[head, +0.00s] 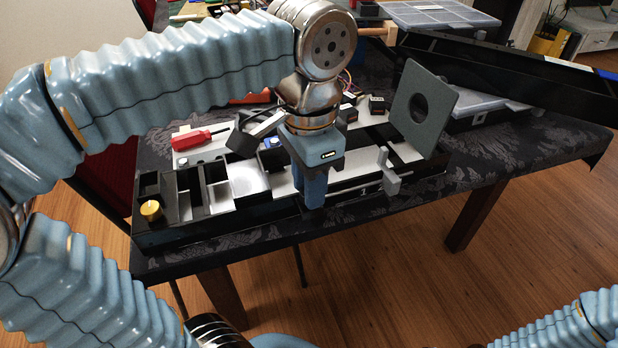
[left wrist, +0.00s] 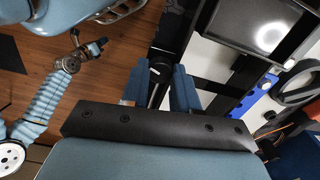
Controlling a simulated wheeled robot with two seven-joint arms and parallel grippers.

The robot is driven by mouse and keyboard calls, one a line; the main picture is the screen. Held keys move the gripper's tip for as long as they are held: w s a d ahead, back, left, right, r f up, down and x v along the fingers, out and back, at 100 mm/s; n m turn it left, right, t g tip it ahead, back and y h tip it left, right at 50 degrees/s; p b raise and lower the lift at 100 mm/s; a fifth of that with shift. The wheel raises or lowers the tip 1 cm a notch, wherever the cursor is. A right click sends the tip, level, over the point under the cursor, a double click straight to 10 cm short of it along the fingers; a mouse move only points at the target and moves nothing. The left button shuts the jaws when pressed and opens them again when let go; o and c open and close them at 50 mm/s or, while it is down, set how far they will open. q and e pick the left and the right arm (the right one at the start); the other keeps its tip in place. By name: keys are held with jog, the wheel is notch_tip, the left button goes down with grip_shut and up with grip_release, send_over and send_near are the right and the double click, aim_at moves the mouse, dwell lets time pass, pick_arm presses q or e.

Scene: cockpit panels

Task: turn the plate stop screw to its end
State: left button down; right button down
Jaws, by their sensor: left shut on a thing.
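My left gripper (head: 312,192) points down at the front edge of the long black panel box (head: 225,232). In the left wrist view its two blue fingers (left wrist: 158,92) are on either side of a dark round screw head with a shaft, which I take for the plate stop screw (left wrist: 160,68). The gripper is shut on it. In the head view the fingers hide the screw. A grey square plate with a round hole (head: 437,88) stands tilted on the right part of the box. My right gripper (left wrist: 92,47) shows small in the left wrist view, away from the box; its jaws are unclear.
A grey lever-like block (head: 388,180) sits on a rod right of my left gripper. A yellow knob (head: 151,210) is at the box's left end. A red screwdriver (head: 192,138) lies behind. A long black bar (head: 520,75) is at the right.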

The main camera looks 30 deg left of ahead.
dwell(0.3)
pick_arm(q)
jog(key=c, duration=0.8)
grip_release()
jog(key=shift+c, duration=0.2)
notch_tip(320, 180, up, 14)
jog(key=shift+p, duration=0.4)
jog(key=shift+f, duration=0.1)
